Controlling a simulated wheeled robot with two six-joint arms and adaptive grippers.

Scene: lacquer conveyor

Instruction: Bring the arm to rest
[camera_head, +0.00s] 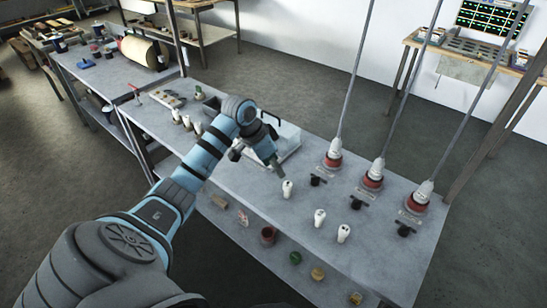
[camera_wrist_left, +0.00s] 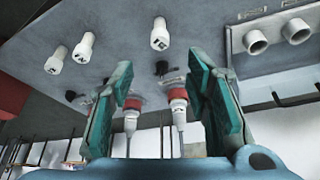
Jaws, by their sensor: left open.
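My left arm reaches in from the left in the head view. Its gripper (camera_head: 270,163) is above the grey bench (camera_head: 228,176), close to the nearest white bottle-like piece (camera_head: 288,189). In the left wrist view the teal fingers (camera_wrist_left: 160,80) stand wide apart with nothing between them in their grasp. Two more white pieces stand on the bench, one in the middle (camera_head: 320,217) and one farther right (camera_head: 343,233). The wrist view shows dark marks on their ends. I cannot tell whether the gripper touches anything. My right gripper does not show.
A clear tray (camera_head: 288,145) is behind the gripper. Jars (camera_head: 268,235) stand on the lower shelf.

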